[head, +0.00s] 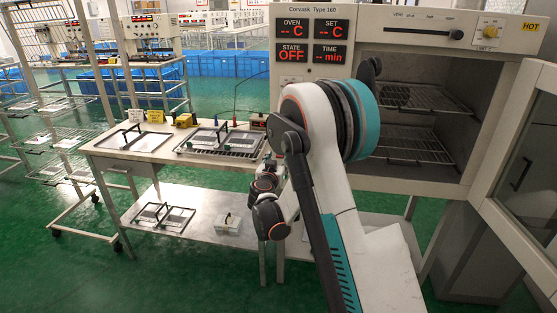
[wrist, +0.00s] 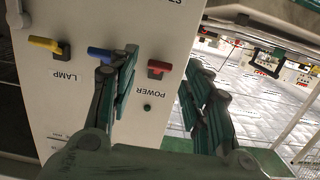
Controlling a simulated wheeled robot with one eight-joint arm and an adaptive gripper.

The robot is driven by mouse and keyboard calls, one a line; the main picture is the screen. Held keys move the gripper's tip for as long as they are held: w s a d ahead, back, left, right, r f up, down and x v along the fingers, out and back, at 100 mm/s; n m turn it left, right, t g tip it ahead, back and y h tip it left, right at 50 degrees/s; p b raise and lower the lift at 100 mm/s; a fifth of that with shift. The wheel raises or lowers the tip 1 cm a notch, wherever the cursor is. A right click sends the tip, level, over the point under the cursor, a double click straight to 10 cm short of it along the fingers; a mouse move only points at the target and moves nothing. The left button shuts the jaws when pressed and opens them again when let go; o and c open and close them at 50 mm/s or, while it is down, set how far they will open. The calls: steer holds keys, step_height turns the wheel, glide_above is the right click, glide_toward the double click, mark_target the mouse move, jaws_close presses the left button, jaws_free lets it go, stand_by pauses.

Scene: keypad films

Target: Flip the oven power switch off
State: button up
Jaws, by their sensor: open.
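The oven (head: 335,12) stands at the right in the head view with its door open, and its STATE display (head: 291,54) reads OFF. In the wrist view its pale side panel (wrist: 100,20) appears upside down. The red power switch (wrist: 158,68) sits by the POWER label (wrist: 148,97). My gripper (wrist: 162,65) is open and empty, with one finger on each side of the red switch in the picture; I cannot tell whether either touches it. My left finger overlaps the blue switch (wrist: 99,53). My arm hides these switches in the head view.
A yellow switch (wrist: 45,44) marked LAMP is farther left on the panel. The open oven door (head: 530,150) fills the head view's right side. A workbench (head: 135,150) with framed plates stands left of my arm. Green floor (head: 60,270) is free at lower left.

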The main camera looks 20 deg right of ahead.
steer(key=v, duration=0.9)
steer(key=shift+s+a, duration=0.2)
steer(key=shift+s, duration=0.1)
steer(key=shift+r, duration=0.1)
steer(key=s+r+n+g+y, duration=0.1)
steer(key=s+r+g, duration=0.1)
steer(key=s+r, duration=0.35)
steer(key=s+r+n+g+y, duration=0.1)
steer(key=s+r+g+y, duration=0.1)
steer(key=s, duration=0.7)
steer(key=s+a+n+g+y, duration=0.1)
steer(key=s+a, duration=0.4)
steer(key=s, duration=0.6)
steer(key=s+a+f+n+g+y, duration=0.1)
steer(key=s+a+n+y, duration=0.2)
steer(key=s, duration=0.8)
steer(key=shift+s+a+f+n+g+y, duration=0.3)
steer(key=shift+a+n+g+y, duration=0.1)
steer(key=shift+a+y, duration=0.65)
